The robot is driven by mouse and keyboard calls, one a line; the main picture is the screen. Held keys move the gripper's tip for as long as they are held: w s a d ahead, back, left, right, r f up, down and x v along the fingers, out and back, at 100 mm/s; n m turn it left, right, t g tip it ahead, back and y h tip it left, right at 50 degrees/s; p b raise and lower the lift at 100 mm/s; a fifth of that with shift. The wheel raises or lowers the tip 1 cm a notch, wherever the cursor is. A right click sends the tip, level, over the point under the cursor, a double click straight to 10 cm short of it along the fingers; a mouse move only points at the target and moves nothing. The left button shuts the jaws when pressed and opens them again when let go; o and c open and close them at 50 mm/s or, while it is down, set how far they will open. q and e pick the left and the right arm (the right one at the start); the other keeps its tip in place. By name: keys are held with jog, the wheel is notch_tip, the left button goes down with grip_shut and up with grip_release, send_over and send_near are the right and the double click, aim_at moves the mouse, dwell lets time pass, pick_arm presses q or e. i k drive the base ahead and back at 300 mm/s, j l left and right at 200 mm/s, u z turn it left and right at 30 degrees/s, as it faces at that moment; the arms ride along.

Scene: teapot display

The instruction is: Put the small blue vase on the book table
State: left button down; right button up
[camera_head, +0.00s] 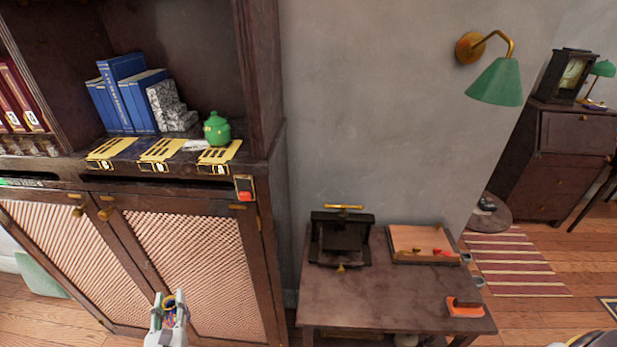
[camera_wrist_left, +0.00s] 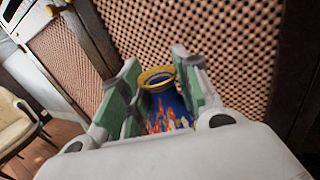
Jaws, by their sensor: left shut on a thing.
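My left gripper (camera_head: 168,310) is shut on the small blue vase (camera_head: 170,299), low in front of the cabinet's lattice doors. In the left wrist view the vase (camera_wrist_left: 163,100) sits between the green finger pads (camera_wrist_left: 158,98). It has a yellow rim, a blue neck and red-orange flame-like patterns; its lower part is hidden by the gripper. A dark wooden table (camera_head: 385,292), which looks like the book table, stands to the right with a bare front middle. My right gripper is not in view.
The table bears a dark press (camera_head: 341,240), a shallow wooden tray (camera_head: 424,244) and an orange block with a dark top (camera_head: 465,308). The cabinet shelf holds blue books (camera_head: 128,95) and a green pot (camera_head: 217,129). A green wall lamp (camera_head: 497,82) hangs above.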

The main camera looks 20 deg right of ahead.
aim_at(368, 296)
jog(key=k+l+z, duration=0.15)
jog(key=l, duration=0.2)
jog(key=k+l+z, duration=0.2)
jog(key=l, duration=0.2)
jog(key=k+l+z, duration=0.15)
jog(key=l, duration=0.25)
jog(key=l+z, duration=0.15)
jog(key=l, duration=0.25)
